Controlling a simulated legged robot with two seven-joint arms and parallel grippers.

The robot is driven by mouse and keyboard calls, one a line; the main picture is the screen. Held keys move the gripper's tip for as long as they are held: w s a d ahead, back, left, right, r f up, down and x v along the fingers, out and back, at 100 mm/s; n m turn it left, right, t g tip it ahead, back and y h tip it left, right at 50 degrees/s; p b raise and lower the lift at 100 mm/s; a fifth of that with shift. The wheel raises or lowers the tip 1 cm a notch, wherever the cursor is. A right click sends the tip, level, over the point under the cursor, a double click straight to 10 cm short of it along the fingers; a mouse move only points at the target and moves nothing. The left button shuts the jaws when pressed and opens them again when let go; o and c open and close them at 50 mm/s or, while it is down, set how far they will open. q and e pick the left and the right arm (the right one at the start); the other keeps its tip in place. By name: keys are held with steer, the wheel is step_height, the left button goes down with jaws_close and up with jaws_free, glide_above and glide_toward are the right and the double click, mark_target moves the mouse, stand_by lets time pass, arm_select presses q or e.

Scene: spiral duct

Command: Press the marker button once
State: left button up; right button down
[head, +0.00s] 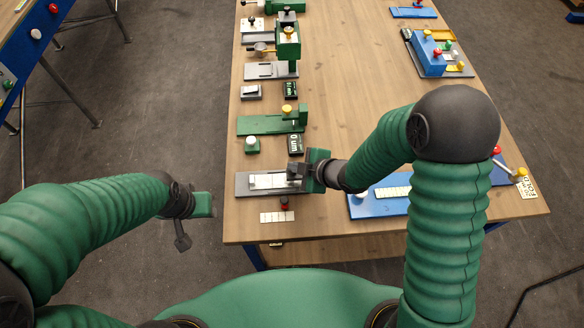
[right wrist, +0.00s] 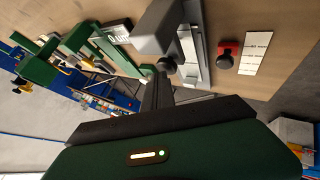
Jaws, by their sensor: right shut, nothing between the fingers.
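My right gripper (head: 298,172) is over the near end of the bench, at the right part of a grey fixture (head: 243,188) with a white strip (head: 268,181). In the right wrist view its dark fingers (right wrist: 157,92) are shut and empty, close to a black round knob (right wrist: 168,65) by the grey fixture; I cannot tell whether they touch. A black knob on a red base (right wrist: 228,55) stands beside the fixture. I cannot tell for sure which knob is the marker button. My left gripper (head: 200,208) hangs off the bench's left side; its jaw state is unclear.
A white marked card (head: 275,217) lies at the bench's front edge. A white button on a green base (head: 251,145) and a green fixture (head: 262,125) stand farther back. A blue tray (head: 365,208) is to the right. The bench's middle is clear.

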steer(key=shift+f, duration=0.25)
steer(key=shift+r, duration=0.1)
steer(key=shift+r+p, duration=0.95)
steer(key=shift+r, duration=0.2)
step_height(320, 180, up, 5)
steer(key=p, duration=0.4)
steer(key=shift+d, duration=0.1)
stand_by(0.4)
